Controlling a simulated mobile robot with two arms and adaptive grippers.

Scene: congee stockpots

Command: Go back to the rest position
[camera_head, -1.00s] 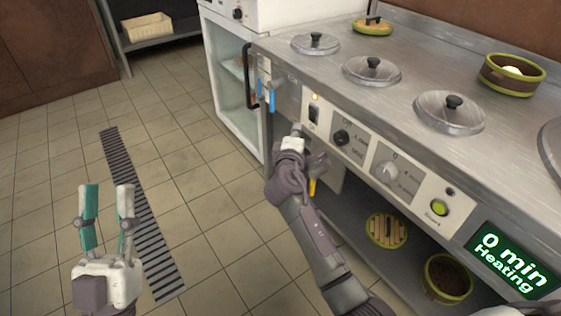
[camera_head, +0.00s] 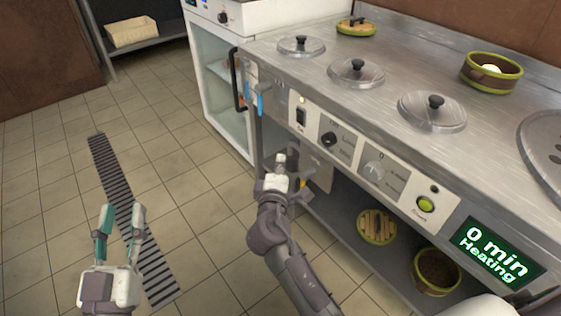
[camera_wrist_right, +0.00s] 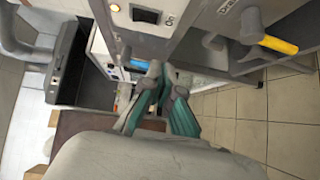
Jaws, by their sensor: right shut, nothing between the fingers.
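My left gripper (camera_head: 121,222) hangs over the tiled floor at the lower left of the head view, its teal fingers apart with nothing between them. My right gripper (camera_head: 280,162) is in front of the stove, below its control panel (camera_head: 350,152), and touches nothing that I can see. In the right wrist view its teal fingers (camera_wrist_right: 165,85) are closed together and empty, close to the stove front. The switch (camera_head: 301,117) with a lit lamp above it is just above and right of this gripper.
The stove top carries several round lids (camera_head: 432,111) and a green-rimmed pot (camera_head: 491,72). The lower shelf holds a wooden lid (camera_head: 377,227) and another pot (camera_head: 437,272). A display (camera_head: 491,252) reads "0 min Heating". The tiled floor at left is free.

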